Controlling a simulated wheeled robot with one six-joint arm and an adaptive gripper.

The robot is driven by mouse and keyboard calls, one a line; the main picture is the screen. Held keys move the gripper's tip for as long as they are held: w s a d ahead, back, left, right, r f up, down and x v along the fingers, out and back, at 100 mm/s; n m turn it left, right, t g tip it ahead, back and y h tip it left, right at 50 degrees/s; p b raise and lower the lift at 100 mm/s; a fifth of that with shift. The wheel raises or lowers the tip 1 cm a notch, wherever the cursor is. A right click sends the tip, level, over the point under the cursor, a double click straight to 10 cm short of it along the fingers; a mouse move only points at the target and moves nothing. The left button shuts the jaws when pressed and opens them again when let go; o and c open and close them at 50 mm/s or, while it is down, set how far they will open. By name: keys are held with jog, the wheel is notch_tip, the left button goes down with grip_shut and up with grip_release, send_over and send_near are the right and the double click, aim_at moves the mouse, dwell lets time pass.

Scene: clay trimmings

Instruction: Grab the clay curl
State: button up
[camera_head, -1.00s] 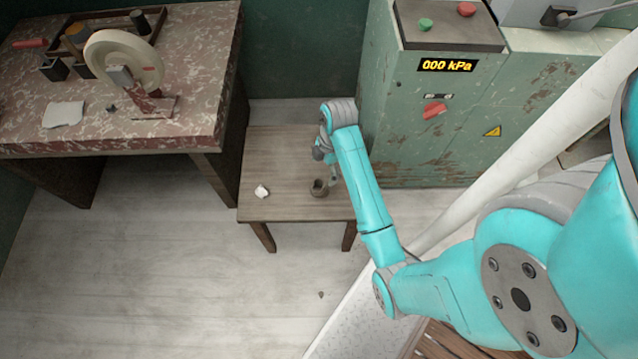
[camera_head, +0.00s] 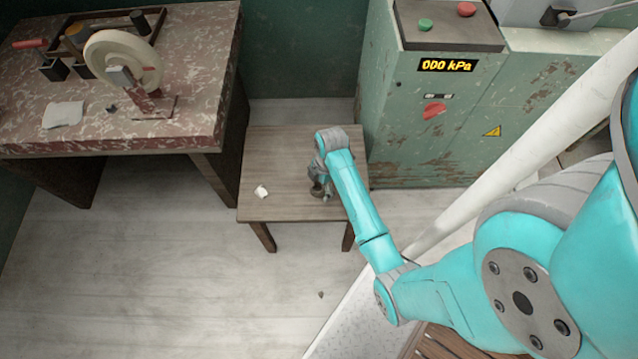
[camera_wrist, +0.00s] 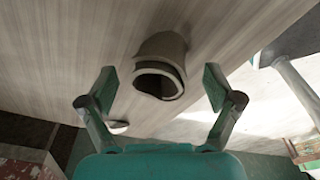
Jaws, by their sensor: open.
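The clay curl (camera_wrist: 163,47), a grey-brown hollow roll with a dark opening, is on the small wooden table (camera_head: 270,210). In the wrist view its open end faces me, between and slightly beyond my two fingertips. My gripper (camera_wrist: 159,86) is open, with one finger on each side of the curl and a gap on both sides. Neither finger appears to touch it. In the head view my gripper (camera_head: 322,183) is low over the right part of the table and hides most of the curl.
A small white scrap (camera_head: 262,191) lies on the table left of my gripper. A green cabinet (camera_head: 430,130) stands close behind on the right. A workbench (camera_head: 200,105) with a wheel (camera_head: 130,60) stands at the left. The table's left half is mostly clear.

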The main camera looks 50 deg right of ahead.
jog(key=shift+f, duration=0.15)
jog(key=c, duration=1.3)
